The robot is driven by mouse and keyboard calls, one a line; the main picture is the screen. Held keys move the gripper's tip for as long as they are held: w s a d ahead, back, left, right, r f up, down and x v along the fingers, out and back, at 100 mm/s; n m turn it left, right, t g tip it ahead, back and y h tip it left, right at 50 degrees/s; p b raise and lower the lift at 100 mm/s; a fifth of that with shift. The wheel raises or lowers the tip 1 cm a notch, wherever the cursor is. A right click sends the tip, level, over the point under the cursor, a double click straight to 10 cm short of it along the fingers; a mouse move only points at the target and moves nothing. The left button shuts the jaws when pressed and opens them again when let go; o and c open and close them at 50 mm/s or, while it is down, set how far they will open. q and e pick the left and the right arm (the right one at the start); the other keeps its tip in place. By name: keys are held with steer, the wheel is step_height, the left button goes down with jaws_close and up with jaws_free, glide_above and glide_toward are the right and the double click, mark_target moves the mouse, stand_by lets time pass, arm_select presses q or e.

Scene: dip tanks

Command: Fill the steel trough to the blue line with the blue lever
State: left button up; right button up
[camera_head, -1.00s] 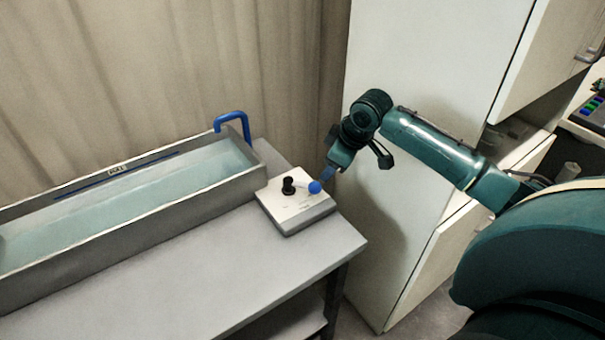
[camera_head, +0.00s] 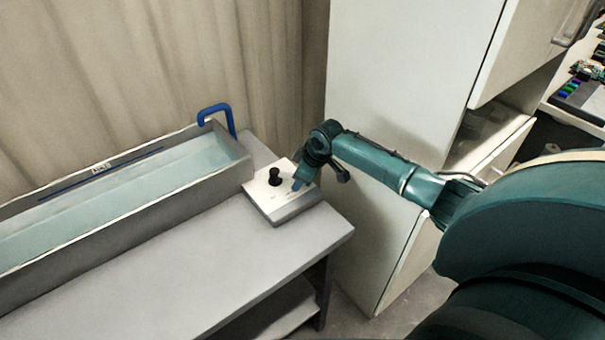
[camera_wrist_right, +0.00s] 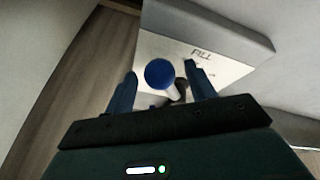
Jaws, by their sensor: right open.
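The steel trough (camera_head: 120,230) stands on the bench at left, holding pale water (camera_head: 130,190). The blue line (camera_head: 70,185) runs along its inner back wall, visible above the water. A blue spout (camera_head: 217,110) bends over its right end. The blue lever's round knob (camera_wrist_right: 159,73) is in the wrist view, on a pale stem above the white control box (camera_head: 287,205). My right gripper (camera_wrist_right: 160,70) is open, one finger on each side of the knob. My left gripper is not in view.
The grey bench top (camera_head: 200,265) is clear in front of the trough. A white cabinet (camera_head: 400,80) stands behind my right arm, and a curtain (camera_head: 150,60) hangs behind the trough.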

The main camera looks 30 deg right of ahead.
jaws_close()
stand_by(0.7)
